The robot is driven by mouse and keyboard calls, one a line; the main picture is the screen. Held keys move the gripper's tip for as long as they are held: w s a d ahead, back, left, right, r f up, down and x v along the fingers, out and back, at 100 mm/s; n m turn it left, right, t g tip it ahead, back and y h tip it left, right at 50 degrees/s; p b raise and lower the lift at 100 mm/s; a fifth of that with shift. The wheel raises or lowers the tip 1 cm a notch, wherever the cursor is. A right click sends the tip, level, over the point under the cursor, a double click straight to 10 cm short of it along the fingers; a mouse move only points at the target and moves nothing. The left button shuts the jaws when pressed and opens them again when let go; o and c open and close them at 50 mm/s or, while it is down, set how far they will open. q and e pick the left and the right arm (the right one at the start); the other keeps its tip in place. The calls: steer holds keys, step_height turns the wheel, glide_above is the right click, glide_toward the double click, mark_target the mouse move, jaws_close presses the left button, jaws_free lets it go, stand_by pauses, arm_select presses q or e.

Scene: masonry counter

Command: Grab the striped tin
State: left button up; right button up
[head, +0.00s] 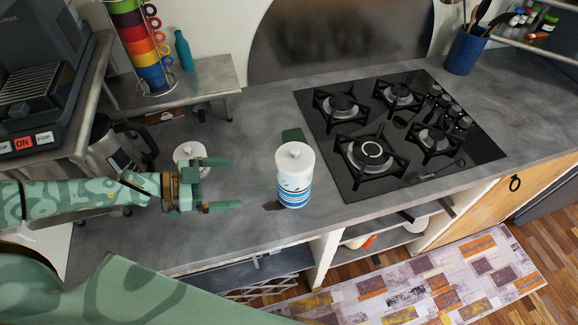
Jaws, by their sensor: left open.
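The striped tin (294,180) stands upright on the grey counter, left of the stove. It is white with blue bands round its lower part and a white lid with a knob. My left gripper (222,184) is to the left of the tin, open and empty, its two fingers pointing right toward it. A gap of bare counter lies between the fingertips and the tin. My right gripper is not in view.
A small white lidded pot (190,153) stands just behind my left gripper. A black gas stove (400,135) is right of the tin. A small dark green object (293,135) is behind the tin. A metal shelf (185,88) holds stacked cups (140,45) and a teal bottle (184,52).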

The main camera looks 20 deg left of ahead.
mark_target(278, 180)
arm_select(q)
steer(key=b+x, duration=0.3)
steer(key=x, duration=0.7)
steer(key=shift+a+f, duration=0.1)
steer(key=shift+f, duration=0.05)
steer(key=shift+w+d+f+b, duration=0.1)
steer(key=shift+w+d+b, duration=0.3)
steer(key=shift+d, duration=0.15)
steer(key=b+x, duration=0.1)
steer(key=x, duration=0.1)
steer(key=b+x, duration=0.1)
steer(key=x, duration=0.2)
steer(key=shift+s+d, duration=0.2)
steer(key=shift+s, duration=0.05)
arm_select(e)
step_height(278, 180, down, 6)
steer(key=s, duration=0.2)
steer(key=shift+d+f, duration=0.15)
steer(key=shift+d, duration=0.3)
arm_select(q)
steer(key=c, duration=1)
steer(key=shift+c, duration=0.2)
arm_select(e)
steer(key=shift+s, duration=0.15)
arm_select(q)
steer(key=shift+r, duration=0.3)
